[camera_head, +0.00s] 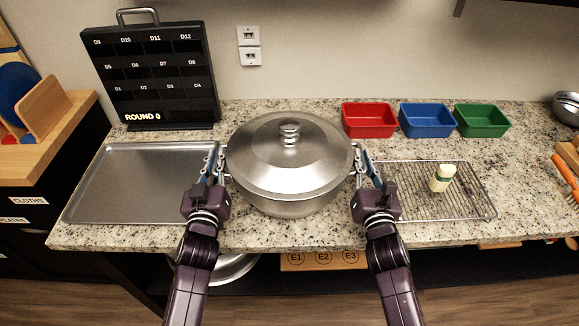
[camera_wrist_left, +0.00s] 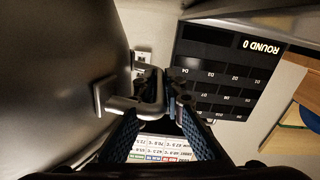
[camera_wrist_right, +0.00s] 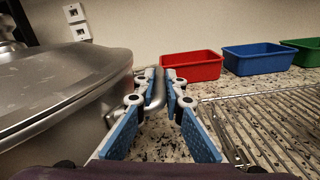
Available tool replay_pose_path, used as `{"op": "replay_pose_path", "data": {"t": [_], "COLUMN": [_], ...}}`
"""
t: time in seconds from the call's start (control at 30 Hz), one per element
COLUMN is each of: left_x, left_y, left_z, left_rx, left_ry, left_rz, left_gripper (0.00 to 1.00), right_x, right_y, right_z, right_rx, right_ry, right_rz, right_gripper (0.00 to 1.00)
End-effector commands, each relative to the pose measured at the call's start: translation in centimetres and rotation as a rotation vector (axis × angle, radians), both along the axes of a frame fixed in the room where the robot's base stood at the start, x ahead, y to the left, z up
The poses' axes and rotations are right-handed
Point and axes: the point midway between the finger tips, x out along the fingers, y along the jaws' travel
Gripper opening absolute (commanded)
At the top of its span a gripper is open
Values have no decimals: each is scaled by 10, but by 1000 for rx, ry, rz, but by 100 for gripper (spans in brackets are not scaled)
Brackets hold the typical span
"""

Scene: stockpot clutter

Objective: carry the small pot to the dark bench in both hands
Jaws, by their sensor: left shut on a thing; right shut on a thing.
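A silver lidded pot (camera_head: 290,190) is at the middle of the granite counter, upright, with its lid on. I cannot tell whether its base touches the counter. My left gripper (camera_head: 212,162) is shut on its left handle; the left wrist view shows the bent metal handle (camera_wrist_left: 157,96) between the fingers. My right gripper (camera_head: 364,166) is shut on its right handle, which also shows between the blue-padded fingers in the right wrist view (camera_wrist_right: 156,90). I cannot make out a dark bench in these views.
A metal tray (camera_head: 137,205) lies left of the pot. A wire rack (camera_head: 415,209) with a small pale bottle (camera_head: 441,178) is on the right. Red (camera_head: 369,131), blue (camera_head: 426,132) and green (camera_head: 482,132) bins and a black board (camera_head: 152,95) stand behind.

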Motion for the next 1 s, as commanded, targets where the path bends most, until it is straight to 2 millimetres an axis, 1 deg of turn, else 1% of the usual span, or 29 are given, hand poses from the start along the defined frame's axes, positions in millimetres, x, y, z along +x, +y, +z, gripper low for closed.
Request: {"op": "replay_pose_path", "data": {"t": [0.03, 0.27, 0.73, 1.0], "left_x": [1, 1, 1, 1], "left_y": [0, 0, 0, 0], "left_z": [6, 14, 47, 55], "left_rx": [0, 0, 0, 0], "left_ry": [-8, -8, -9, -9], "left_rz": [-1, -1, -1, -1], "left_gripper": [0, 0, 0, 0], "right_x": [1, 1, 1, 1], "right_y": [0, 0, 0, 0], "right_z": [5, 13, 47, 55], "right_rx": [0, 0, 0, 0], "right_ry": [-8, -8, -9, -8], "right_rz": [1, 1, 1, 1], "right_gripper": [0, 0, 0, 0]}}
